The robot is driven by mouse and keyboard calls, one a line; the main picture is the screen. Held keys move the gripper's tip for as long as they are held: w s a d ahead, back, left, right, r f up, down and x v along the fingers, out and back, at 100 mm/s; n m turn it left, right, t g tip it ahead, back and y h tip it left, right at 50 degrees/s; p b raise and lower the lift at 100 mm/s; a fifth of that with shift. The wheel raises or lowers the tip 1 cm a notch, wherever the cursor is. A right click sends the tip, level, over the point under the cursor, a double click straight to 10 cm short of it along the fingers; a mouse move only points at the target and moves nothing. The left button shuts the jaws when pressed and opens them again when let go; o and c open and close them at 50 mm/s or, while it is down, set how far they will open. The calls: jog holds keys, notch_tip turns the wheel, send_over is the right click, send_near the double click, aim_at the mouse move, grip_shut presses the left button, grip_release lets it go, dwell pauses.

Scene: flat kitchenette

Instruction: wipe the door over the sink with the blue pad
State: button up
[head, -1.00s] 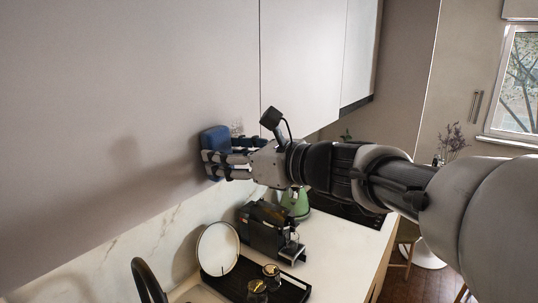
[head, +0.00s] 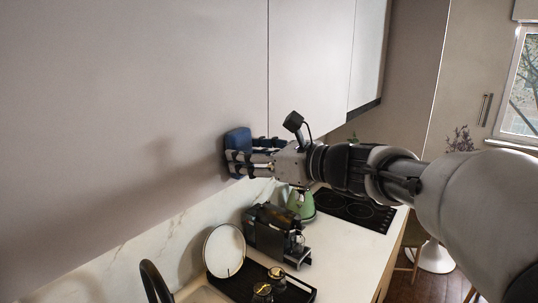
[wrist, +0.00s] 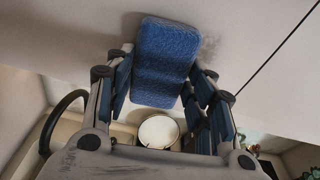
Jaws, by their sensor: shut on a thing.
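The blue pad (head: 237,142) is held in my gripper (head: 241,159), whose fingers are shut on it. The pad is up at the pale cabinet door (head: 150,85), near its lower right part. It looks to be against the door face, though the exact contact is hard to tell. In the wrist view the pad (wrist: 165,62) sits between the fingers, with a dark smudge (wrist: 208,48) on the door just right of it. The sink is mostly out of view; its black tap (head: 152,280) shows at the bottom.
Below on the counter (head: 335,250) stand a round white plate (head: 225,250), a black tray (head: 300,291) with small jars, a dark coffee machine (head: 270,228) and a green kettle (head: 300,203). A black hob (head: 355,210) lies beyond. More cabinet doors (head: 308,65) continue right.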

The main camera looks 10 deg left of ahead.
jog(key=shift+w+d+p, duration=1.5)
jog(key=shift+w+d, duration=0.15)
jog(key=shift+w, duration=1.2)
jog(key=shift+s+a+b, duration=0.65)
jog(key=shift+s+a, duration=0.25)
jog(key=shift+s, duration=0.65)
jog(key=shift+s+a+b, duration=0.7)
jog(key=shift+s+a, duration=0.25)
jog(key=shift+s, duration=0.65)
jog(key=shift+s+a+b, duration=0.65)
jog(key=shift+s+a, duration=0.25)
jog(key=shift+s, duration=0.65)
jog(key=shift+r+p, duration=1.15)
jog(key=shift+r, duration=0.15)
jog(key=w+d+p, duration=0.1)
jog(key=w, duration=0.2)
jog(key=w+d+p, duration=0.1)
jog(key=w+d, duration=0.1)
jog(key=w, duration=0.1)
jog(key=w+d+p, duration=0.2)
jog(key=w, duration=0.1)
jog(key=shift+w+d, duration=0.15)
jog(key=shift+d, duration=0.05)
jog(key=shift+a+f, duration=0.1)
